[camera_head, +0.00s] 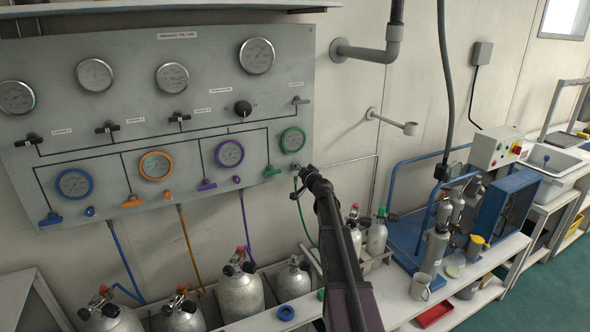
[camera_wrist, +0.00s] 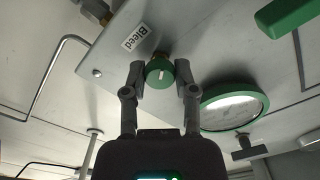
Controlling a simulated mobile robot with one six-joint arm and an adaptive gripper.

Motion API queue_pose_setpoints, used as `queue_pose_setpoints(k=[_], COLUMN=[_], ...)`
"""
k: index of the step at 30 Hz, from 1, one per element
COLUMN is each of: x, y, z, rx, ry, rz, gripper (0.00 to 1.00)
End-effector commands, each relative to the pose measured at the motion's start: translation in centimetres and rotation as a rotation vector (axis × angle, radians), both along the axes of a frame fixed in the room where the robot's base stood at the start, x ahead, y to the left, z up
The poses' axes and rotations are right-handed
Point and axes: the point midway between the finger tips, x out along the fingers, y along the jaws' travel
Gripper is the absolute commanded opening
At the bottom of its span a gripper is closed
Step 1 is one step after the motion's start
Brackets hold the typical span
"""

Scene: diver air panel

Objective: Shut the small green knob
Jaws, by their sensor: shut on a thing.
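The small green knob (camera_wrist: 159,72) sits on the panel beside a label reading "Bleed" in the wrist view. A white line marks its face. My gripper (camera_wrist: 161,82) is shut on it, one finger at each side of the knob. In the head view my gripper (camera_head: 304,172) reaches the lower right edge of the panel (camera_head: 215,110) and hides the knob. The green-rimmed gauge (camera_head: 292,140) is just above; it also shows in the wrist view (camera_wrist: 233,104). A larger green lever handle (camera_head: 272,171) is just left of my gripper.
Blue, orange and purple levers and gauges line the panel to the left. Grey cylinders (camera_head: 240,290) stand below on a bench. A blue cart (camera_head: 420,215) with a compressor is to the right. A pipe elbow (camera_head: 385,50) and a bracket (camera_head: 395,124) stick out from the wall.

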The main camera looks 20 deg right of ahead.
Motion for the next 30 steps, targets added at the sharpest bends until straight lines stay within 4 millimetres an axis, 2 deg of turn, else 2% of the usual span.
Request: queue_pose_setpoints(k=[30], x=[0.30], y=[-0.09], z=[-0.10], rx=[0.968], ry=[0.031], rz=[-0.002], gripper=[0.00])
